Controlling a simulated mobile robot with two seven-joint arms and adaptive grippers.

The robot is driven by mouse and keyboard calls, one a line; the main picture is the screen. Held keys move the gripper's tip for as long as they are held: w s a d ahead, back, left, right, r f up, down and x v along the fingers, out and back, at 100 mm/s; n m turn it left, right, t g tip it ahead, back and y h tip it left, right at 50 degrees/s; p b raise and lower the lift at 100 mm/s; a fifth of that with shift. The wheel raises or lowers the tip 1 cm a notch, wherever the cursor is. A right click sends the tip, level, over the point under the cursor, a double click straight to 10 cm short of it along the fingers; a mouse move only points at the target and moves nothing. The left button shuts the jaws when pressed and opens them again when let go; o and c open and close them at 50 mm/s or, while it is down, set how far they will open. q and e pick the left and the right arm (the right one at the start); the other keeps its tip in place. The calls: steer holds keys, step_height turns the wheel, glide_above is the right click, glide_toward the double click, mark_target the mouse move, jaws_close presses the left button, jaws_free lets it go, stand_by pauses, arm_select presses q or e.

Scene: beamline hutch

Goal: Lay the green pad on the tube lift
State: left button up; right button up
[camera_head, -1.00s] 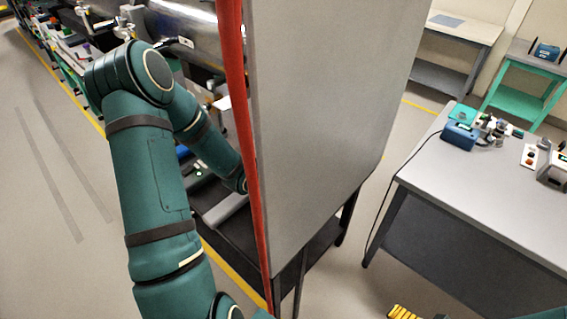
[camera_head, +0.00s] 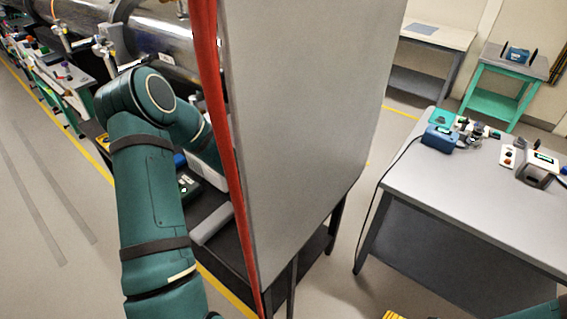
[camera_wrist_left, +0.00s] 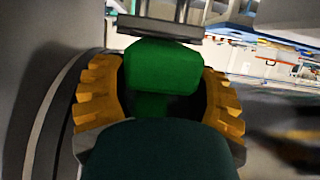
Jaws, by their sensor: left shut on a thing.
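The green pad (camera_wrist_left: 163,68) shows in the left wrist view as a rounded green block. My left gripper (camera_wrist_left: 160,95) is shut on it, with a yellow ribbed finger on each side. A grey flat plate (camera_wrist_left: 158,26) with a short upright part is just above the pad in that view; I cannot tell whether it belongs to the tube lift or whether it touches the pad. In the head view my left arm passes behind the red-edged panel, hiding the gripper and pad. Yellow fingers of my right gripper (camera_head: 394,315) barely show at the bottom edge.
A tall grey panel (camera_head: 295,130) with a red edge (camera_head: 212,95) stands close to my left arm. A steel pipe (camera_head: 160,40) runs behind it. A grey table (camera_head: 460,200) with a blue box (camera_head: 438,139) and small devices stands at right. Floor between panel and table is clear.

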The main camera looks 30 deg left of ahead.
arm_select(q)
steer(key=shift+w+r, duration=0.1)
steer(key=shift+w, duration=0.9)
steer(key=shift+s+f+b, duration=0.15)
steer(key=shift+f+b, duration=0.4)
steer(key=shift+b, duration=0.1)
steer(key=o, duration=1.4)
steer(key=shift+f, duration=0.1)
steer(key=s+f+v, duration=0.1)
steer(key=f+v, duration=0.1)
steer(key=v, duration=1.7)
steer(key=shift+s, duration=0.2)
